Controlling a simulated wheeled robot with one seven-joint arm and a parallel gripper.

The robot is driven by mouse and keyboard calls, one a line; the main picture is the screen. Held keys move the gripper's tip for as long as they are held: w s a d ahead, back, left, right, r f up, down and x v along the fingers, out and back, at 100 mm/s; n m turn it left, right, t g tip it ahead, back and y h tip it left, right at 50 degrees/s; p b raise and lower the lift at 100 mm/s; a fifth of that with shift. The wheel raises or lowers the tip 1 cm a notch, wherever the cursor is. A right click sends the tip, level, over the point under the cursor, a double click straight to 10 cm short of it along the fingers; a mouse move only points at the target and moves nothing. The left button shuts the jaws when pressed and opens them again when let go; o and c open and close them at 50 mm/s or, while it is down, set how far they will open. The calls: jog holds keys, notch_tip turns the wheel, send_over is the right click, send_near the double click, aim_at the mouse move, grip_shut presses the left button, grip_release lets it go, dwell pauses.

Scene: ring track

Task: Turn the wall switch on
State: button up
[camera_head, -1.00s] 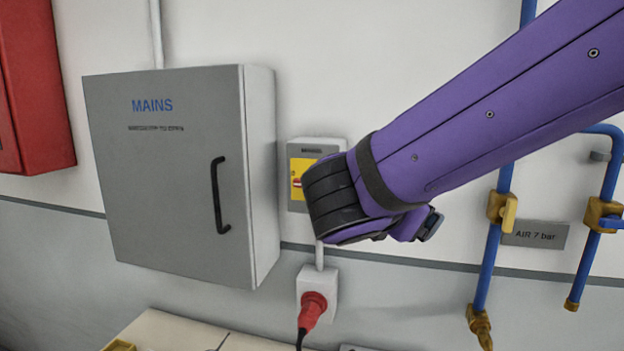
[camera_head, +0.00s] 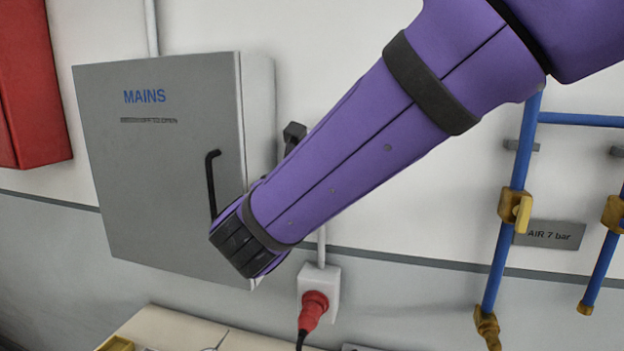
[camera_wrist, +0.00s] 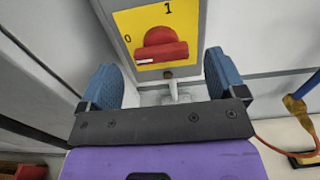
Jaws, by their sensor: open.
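The wall switch shows in the wrist view as a yellow plate (camera_wrist: 150,22) in a grey housing, with a red rotary knob (camera_wrist: 162,48). A 0 is marked to the left of the knob and a 1 above it. The knob's bar lies nearly level, its white mark at the left end. My gripper (camera_wrist: 164,76) is open and empty. Its two blue fingers stand apart, just below and to either side of the knob, with no visible contact. In the head view my arm hides the switch, and the gripper's fingers cannot be made out.
A grey MAINS cabinet (camera_head: 150,190) with a black handle (camera_head: 211,180) is close to my arm. Below is a socket (camera_head: 332,285) with a red plug (camera_head: 312,310). Blue pipes (camera_head: 500,250) with yellow valves run at right. A red box (camera_head: 35,90) hangs at far left.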

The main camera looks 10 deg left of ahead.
jog(key=shift+w+d, duration=0.15)
jog(key=shift+w, duration=0.7)
jog(key=shift+w+d, duration=0.1)
jog(key=shift+w, duration=0.75)
jog(key=c, duration=0.9)
jog(key=shift+d+f+m, duration=0.1)
jog(key=shift+f+m, duration=0.05)
jog(key=shift+m, duration=4.3)
jog(key=shift+d+f+m, duration=0.1)
jog(key=shift+m, duration=4.35)
